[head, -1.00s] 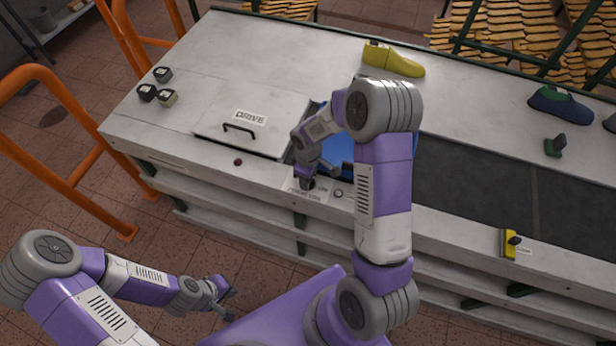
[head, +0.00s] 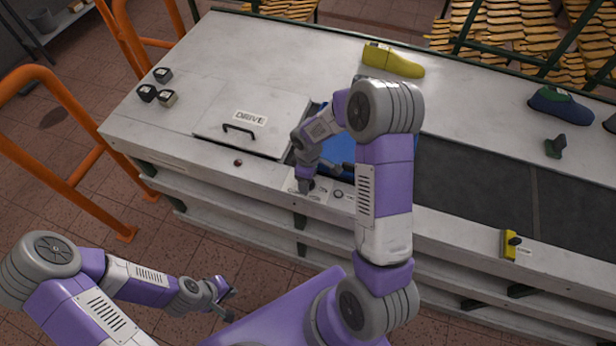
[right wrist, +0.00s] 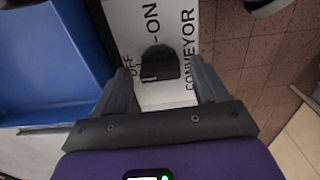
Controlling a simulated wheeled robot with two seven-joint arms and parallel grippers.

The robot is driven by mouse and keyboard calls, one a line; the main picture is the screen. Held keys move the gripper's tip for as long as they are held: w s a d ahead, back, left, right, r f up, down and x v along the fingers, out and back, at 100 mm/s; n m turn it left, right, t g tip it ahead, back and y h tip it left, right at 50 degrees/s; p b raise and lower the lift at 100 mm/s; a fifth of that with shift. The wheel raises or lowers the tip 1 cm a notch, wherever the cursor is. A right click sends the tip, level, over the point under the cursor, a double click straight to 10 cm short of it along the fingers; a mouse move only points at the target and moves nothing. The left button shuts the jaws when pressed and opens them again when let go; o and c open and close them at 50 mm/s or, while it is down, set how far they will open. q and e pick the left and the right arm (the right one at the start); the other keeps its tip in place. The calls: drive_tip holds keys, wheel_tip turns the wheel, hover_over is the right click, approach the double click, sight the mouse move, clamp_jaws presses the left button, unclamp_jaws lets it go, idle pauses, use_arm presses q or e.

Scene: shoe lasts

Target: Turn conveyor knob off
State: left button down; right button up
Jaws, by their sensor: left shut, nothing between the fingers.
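The black conveyor knob (right wrist: 160,63) sits on a white label plate (right wrist: 150,20) that reads OFF, ON and CONVEYOR in the right wrist view. My right gripper (right wrist: 162,75) is open, with one finger on each side of the knob and gaps between. In the head view my right gripper (head: 306,184) is low over the white plate (head: 318,197) at the conveyor's front edge and hides most of the knob. Which mark the knob points to is hard to tell. My left gripper (head: 228,300) is shut and empty, in front of the bench and away from it.
A blue tray (head: 345,150) lies beside the plate, partly behind my right arm. A lid marked DRIVE (head: 250,125) is to its left. A round button (head: 338,194) is near the knob. A yellow shoe last (head: 393,60) and a dark one (head: 560,105) stand farther back.

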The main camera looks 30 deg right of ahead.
wheel_tip(320, 180, up, 8)
drive_tip(key=shift+f, duration=0.2)
idle(0.4)
drive_tip(key=shift+f, duration=0.1)
idle(0.3)
